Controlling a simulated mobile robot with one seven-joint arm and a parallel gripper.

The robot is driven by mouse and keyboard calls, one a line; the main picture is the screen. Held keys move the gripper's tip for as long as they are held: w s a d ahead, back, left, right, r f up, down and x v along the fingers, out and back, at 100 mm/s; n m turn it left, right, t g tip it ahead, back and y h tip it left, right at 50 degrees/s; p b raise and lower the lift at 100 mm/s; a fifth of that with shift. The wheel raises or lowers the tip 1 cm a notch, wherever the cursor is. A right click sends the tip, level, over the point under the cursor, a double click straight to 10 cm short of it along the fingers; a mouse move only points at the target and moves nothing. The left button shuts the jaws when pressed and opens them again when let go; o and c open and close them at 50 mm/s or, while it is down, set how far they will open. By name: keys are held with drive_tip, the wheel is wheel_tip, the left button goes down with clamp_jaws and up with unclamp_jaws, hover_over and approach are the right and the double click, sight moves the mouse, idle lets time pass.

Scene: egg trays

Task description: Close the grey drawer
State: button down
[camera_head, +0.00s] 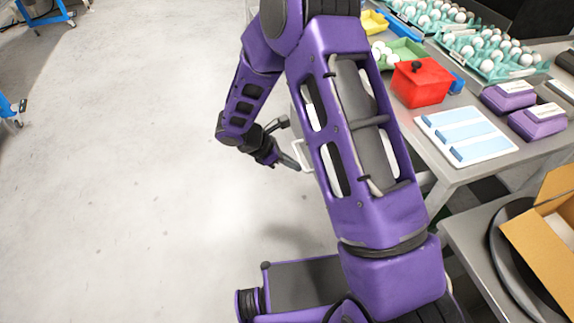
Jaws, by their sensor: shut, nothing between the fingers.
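My gripper (290,162) is shut and empty, low beside the table's left side, at the end of my purple arm. A pale, bar-like frame (301,155) shows just right of the fingertips. It may be the handle or an edge of the grey drawer, but I cannot tell. My arm hides most of that area, so I cannot see how far the drawer stands open. I also cannot tell whether the fingers touch the pale frame.
The steel table (437,167) on the right holds a red box (420,84), a white-and-blue panel (466,133), purple boxes (537,121) and green egg trays (487,66). An open cardboard box (541,240) is at lower right. The floor (120,190) on the left is clear.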

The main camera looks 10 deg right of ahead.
drive_tip(key=w+d, duration=0.1)
drive_tip(key=d, duration=0.8)
drive_tip(key=w+d, duration=0.2)
drive_tip(key=d, duration=0.7)
drive_tip(key=w+d+b, duration=0.1)
drive_tip(key=d, duration=0.9)
drive_tip(key=shift+w, duration=0.35)
